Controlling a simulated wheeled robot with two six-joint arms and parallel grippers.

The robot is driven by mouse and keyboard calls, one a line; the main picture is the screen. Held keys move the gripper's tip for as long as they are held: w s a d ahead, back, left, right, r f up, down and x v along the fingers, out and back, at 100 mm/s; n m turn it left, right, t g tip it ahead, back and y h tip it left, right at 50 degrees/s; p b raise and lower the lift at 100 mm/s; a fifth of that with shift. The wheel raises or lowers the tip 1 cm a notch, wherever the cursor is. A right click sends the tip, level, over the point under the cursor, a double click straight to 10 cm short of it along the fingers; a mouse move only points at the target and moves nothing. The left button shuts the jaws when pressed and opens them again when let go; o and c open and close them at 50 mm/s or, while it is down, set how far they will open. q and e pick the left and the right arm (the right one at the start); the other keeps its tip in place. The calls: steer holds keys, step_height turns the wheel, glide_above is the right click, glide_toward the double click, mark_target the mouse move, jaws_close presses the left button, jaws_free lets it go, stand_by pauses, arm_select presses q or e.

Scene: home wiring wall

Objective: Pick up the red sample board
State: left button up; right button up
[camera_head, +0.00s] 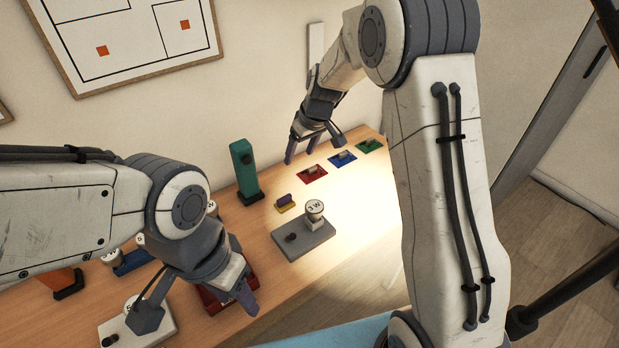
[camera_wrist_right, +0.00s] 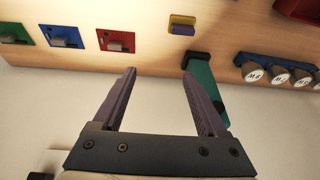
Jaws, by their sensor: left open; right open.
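The red sample board (camera_head: 312,174) is a small flat red plate with a grey handle piece, lying on the wooden table between the blue and yellow boards. In the right wrist view the red board (camera_wrist_right: 116,41) shows beyond the left fingertip, apart from the fingers. My right gripper (camera_head: 313,148) is open and empty, above the back edge of the table near the red board; its fingers also show in the wrist view (camera_wrist_right: 159,73). My left gripper (camera_head: 240,291) is open, low over the front-left part of the table, beside a dark red box.
A blue board (camera_head: 342,159) and a green board (camera_head: 369,146) lie to the right; a yellow one (camera_head: 286,204) lies to the left. A green post (camera_head: 246,172) stands behind. The wall is close behind.

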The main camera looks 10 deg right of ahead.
glide_toward(313, 168)
steer(key=f, duration=0.3)
steer(key=shift+w+a+f+m+t+h, duration=0.15)
steer(key=shift+a+f+m+t+h, duration=0.15)
steer(key=shift+a, duration=0.1)
steer(key=p+x, duration=0.1)
steer(key=x, duration=0.3)
steer(key=shift+w+a+f+p, duration=0.15)
steer(key=shift+w+f+p, duration=0.05)
steer(key=shift+p, duration=0.15)
steer(key=shift+w+a+f, duration=0.1)
steer(key=shift+w+f, duration=0.15)
steer(key=shift+f, duration=0.25)
arm_select(q)
steer(key=shift+d+r, duration=0.1)
steer(key=shift+r, duration=0.35)
arm_select(e)
jaws_close()
